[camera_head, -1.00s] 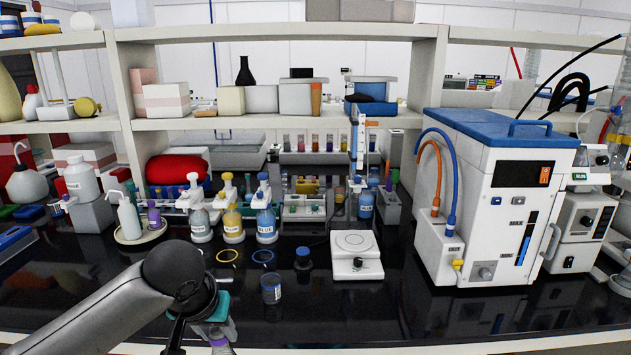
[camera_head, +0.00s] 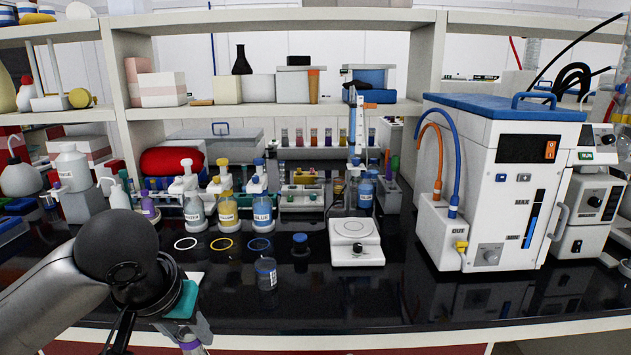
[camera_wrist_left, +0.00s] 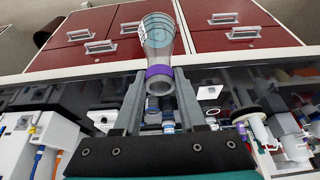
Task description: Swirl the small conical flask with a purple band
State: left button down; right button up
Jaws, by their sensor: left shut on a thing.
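The small conical flask (camera_wrist_left: 158,38) is clear glass with graduation marks and a purple band (camera_wrist_left: 159,72) around its neck. My left gripper (camera_wrist_left: 160,88) is shut on it at the neck, with a grey finger on each side of the band. The flask is clear of the bench, near its front edge, with red drawer fronts behind it in the left wrist view. In the head view only a little of the flask (camera_head: 190,343) shows at the bottom edge, below my gripper; its body is cut off. My right gripper is not in view.
Blue-labelled jar (camera_head: 266,273), blue-capped item (camera_head: 300,243) and white, yellow and blue rings (camera_head: 224,243) lie on the black bench. Wash bottles (camera_head: 262,210) stand behind. A hotplate stirrer (camera_head: 356,242) is right of them, then a large blue-topped bath unit (camera_head: 500,190).

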pick_arm(q)
jog(key=shift+s+d, duration=0.15)
jog(key=shift+d, duration=0.85)
jog(key=a, duration=0.4)
jog(key=shift+a, duration=0.2)
jog(key=shift+s, duration=0.1)
jog(key=shift+d, duration=2.1)
jog(key=shift+w+d, duration=0.25)
jog(key=shift+d, duration=0.1)
jog(key=shift+s+a, duration=0.2)
jog(key=shift+a, duration=0.25)
jog(key=shift+w+d, duration=0.1)
jog(key=shift+d, duration=0.1)
jog(key=shift+a, duration=0.1)
